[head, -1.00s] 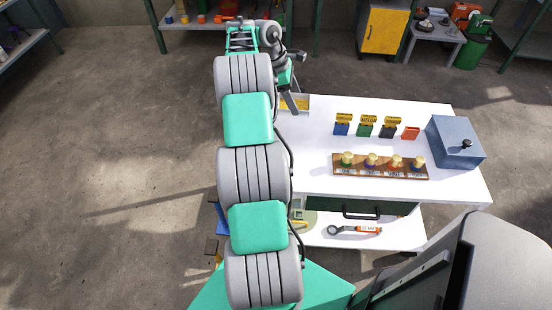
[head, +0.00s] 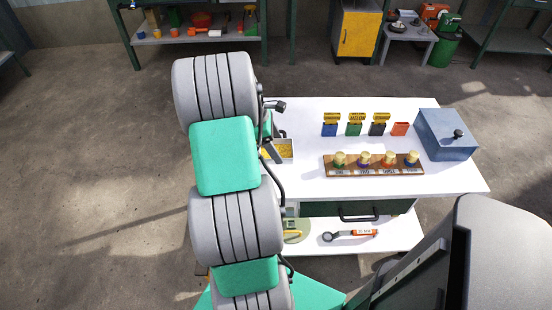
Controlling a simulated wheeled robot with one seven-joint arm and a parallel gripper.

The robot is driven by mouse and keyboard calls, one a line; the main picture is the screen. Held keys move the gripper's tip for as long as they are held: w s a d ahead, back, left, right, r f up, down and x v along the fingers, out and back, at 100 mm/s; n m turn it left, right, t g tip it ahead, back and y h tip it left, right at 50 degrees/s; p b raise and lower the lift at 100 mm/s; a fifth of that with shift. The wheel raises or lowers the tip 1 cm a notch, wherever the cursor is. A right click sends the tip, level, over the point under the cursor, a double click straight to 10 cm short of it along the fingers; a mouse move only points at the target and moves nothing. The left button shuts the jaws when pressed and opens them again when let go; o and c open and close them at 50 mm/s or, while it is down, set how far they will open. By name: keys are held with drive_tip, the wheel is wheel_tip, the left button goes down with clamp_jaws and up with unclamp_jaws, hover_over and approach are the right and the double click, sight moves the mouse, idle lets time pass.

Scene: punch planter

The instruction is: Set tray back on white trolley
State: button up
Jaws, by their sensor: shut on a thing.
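A small light-rimmed tray (head: 287,149) with yellow contents shows at the left end of the white trolley (head: 301,184). My arm hides its left part. My gripper (head: 271,152) is mostly hidden behind my arm; a dark finger shows at the tray's left side. It is shut on the tray. I cannot tell whether the tray rests on the trolley top or hangs just above it.
On the trolley stand a wooden rack (head: 375,166) with several yellow-topped pieces, a row of small coloured boxes (head: 355,126) and a blue-grey box (head: 447,135). A wrench (head: 349,235) lies on the lower shelf. The top's front strip is clear.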

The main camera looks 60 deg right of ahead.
drive_tip(key=f, duration=0.2)
drive_tip(key=a+f, duration=0.1)
drive_tip(key=shift+s+f+b, duration=0.25)
drive_tip(key=shift+f+b, duration=0.1)
drive_tip(key=shift+f, duration=0.35)
drive_tip(key=shift+r, duration=0.1)
drive_tip(key=o, duration=1.7)
drive_tip(key=shift+f, duration=0.2)
